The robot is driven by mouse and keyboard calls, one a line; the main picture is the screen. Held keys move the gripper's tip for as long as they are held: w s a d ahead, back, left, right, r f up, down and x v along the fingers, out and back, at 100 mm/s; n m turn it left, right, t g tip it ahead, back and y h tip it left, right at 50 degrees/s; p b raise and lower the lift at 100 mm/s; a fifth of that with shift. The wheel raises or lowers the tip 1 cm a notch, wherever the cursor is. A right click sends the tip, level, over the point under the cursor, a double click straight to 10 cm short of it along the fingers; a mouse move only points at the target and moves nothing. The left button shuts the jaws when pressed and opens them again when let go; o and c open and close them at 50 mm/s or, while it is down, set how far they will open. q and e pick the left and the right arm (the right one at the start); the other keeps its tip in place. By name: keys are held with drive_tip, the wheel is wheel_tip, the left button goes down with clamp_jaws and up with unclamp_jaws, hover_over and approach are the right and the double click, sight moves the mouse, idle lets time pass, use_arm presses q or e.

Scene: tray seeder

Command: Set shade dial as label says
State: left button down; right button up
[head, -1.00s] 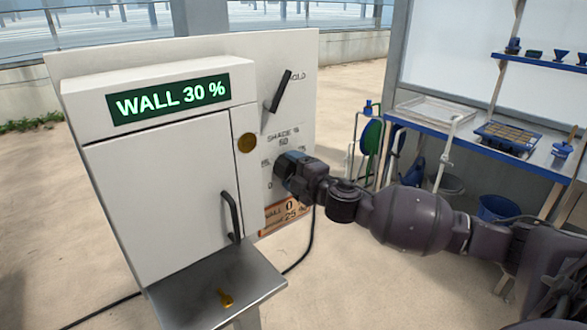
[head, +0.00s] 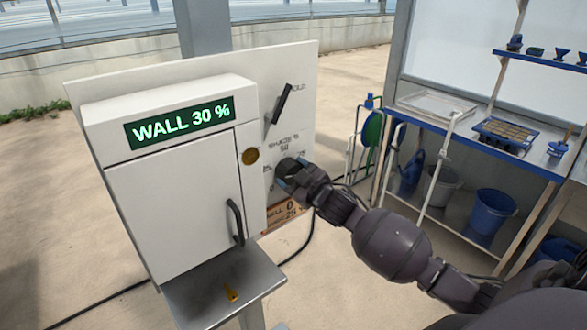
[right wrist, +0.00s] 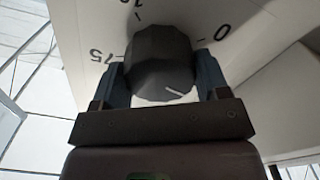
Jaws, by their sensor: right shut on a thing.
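The shade dial is a dark faceted knob (right wrist: 158,58) on the white panel in the right wrist view. My right gripper (head: 287,172) is shut on it, one finger on each side. A short white pointer line shows near the knob's lower right edge, with "0" to the upper right and "75" to the left. In the head view the gripper hides the dial below the "SHADE %" print. The green display (head: 180,123) reads "WALL 30 %". My left gripper is out of view.
A black lever (head: 279,104) sits above the dial on the panel (head: 300,70). The white cabinet (head: 170,205) has a black door handle (head: 236,222) and a metal shelf (head: 255,275) below. A blue-edged bench (head: 480,140) with buckets beneath stands at right.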

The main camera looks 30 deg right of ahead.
drive_tip(key=shift+m+p, duration=0.45)
drive_tip(key=shift+m, duration=0.25)
drive_tip(key=shift+f, duration=0.1)
drive_tip(key=o, duration=0.9)
drive_tip(key=s, duration=0.7)
drive_tip(key=s+b, duration=0.1)
drive_tip(key=s, duration=0.2)
drive_tip(key=shift+s+d, duration=0.4)
